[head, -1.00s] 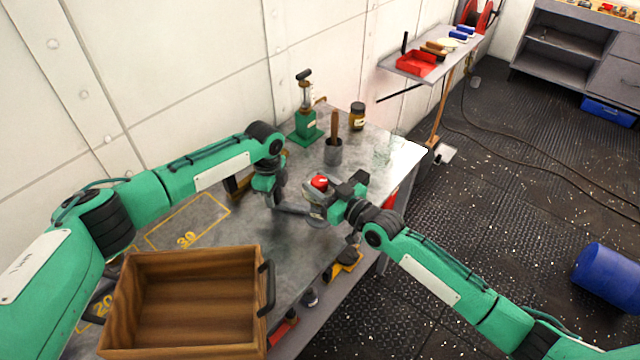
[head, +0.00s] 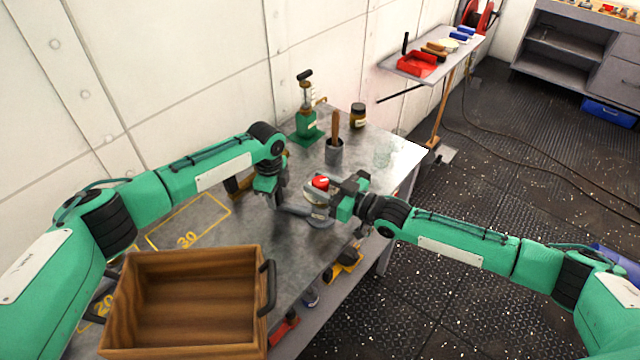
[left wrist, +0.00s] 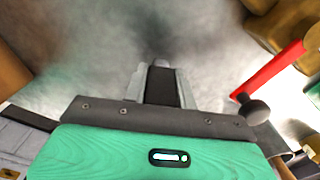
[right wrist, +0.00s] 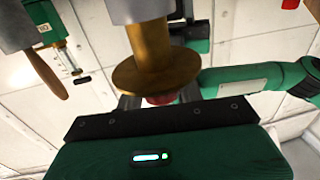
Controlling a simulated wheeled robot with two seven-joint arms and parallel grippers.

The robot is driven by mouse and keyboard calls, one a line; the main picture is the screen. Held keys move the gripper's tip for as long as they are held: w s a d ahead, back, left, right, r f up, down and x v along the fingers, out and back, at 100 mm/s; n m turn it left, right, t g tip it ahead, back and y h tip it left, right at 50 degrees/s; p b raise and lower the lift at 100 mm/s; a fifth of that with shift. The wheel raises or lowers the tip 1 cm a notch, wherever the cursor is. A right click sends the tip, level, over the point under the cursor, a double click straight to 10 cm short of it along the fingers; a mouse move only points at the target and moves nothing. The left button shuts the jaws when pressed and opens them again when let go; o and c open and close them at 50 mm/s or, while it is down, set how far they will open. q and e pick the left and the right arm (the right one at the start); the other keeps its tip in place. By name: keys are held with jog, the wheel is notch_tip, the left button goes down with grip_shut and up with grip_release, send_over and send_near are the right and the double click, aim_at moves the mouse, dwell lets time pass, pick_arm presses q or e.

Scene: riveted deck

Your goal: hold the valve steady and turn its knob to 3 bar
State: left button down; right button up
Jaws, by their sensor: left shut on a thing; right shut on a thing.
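The valve (head: 318,212) is a grey piece on the metal bench with a red knob (head: 320,183) on top. My left gripper (head: 284,207) is low at its left side, shut on a part of it; the fingers hide the grip in the left wrist view. My right gripper (head: 332,195) comes from the right and is shut at the red knob. In the right wrist view, red shows between my fingers (right wrist: 162,99), beside a brass flange and stem (right wrist: 150,48). The dial reading cannot be made out.
A wooden crate (head: 120,305) stands at the bench's front left. A green press (head: 307,125), a grey pot with a wooden handle (head: 334,152) and a dark jar (head: 358,113) stand behind. A yellow tool (head: 345,264) lies at the front edge.

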pick_arm(q)
jog(key=shift+s+d, duration=0.1)
jog(key=shift+d, duration=0.1)
pick_arm(e)
jog(key=shift+f, duration=0.15)
jog(key=o, duration=1)
jog(key=shift+c, duration=0.2)
pick_arm(q)
jog(key=shift+a, duration=0.1)
pick_arm(e)
jog(key=shift+d, duration=0.1)
jog(key=shift+s+d, duration=0.3)
jog(key=shift+d, duration=0.15)
pick_arm(q)
jog(key=shift+a, duration=0.1)
pick_arm(e)
jog(key=v, duration=1.1)
jog(key=shift+s, duration=0.1)
pick_arm(q)
jog(key=c, duration=1)
grip_release()
jog(key=shift+c, duration=0.2)
pick_arm(e)
jog(key=shift+a, duration=0.1)
pick_arm(q)
jog(key=shift+r, duration=0.1)
